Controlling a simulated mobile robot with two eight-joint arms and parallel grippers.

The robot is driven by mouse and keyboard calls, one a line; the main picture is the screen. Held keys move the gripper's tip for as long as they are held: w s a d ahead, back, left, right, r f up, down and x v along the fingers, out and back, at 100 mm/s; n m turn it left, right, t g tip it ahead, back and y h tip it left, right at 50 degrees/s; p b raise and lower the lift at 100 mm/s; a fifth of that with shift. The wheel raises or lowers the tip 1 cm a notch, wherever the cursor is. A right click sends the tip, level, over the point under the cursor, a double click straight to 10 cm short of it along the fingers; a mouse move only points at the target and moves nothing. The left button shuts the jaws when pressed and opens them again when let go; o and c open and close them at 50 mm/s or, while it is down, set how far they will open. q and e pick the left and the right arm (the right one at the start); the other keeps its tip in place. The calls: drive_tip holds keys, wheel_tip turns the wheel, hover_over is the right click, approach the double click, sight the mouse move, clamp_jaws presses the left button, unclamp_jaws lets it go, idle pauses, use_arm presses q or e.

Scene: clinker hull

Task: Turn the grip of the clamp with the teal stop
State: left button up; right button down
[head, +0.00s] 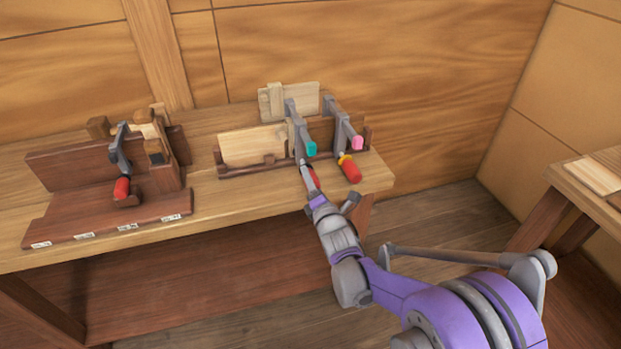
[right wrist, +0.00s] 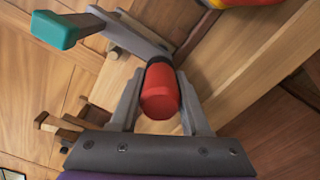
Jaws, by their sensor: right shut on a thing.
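The clamp with the teal stop (head: 310,149) stands at the right part of the bench, its grey bar upright against the wooden boards. In the right wrist view its teal stop (right wrist: 55,31) is at the upper left, at the end of the grey bar. Its red grip (right wrist: 160,92) is in the middle of that view, between the two fingers of my right gripper (right wrist: 158,100). My right gripper is shut on this grip. In the head view the grip (head: 313,177) is mostly hidden by the gripper. My left gripper is out of view.
A clamp with a pink stop (head: 356,143) and red grip (head: 350,170) stands close on the right. Another clamp (head: 121,160) with a red grip is on a dark wooden stand (head: 75,222) at the left. A second table (head: 590,180) is at the right edge.

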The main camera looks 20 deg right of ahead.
drive_tip(key=shift+n, duration=1.8)
drive_tip(key=shift+c, duration=1.9)
unclamp_jaws()
drive_tip(key=shift+w, duration=0.1)
drive_tip(key=s, duration=1.1)
drive_tip(key=shift+d, duration=0.15)
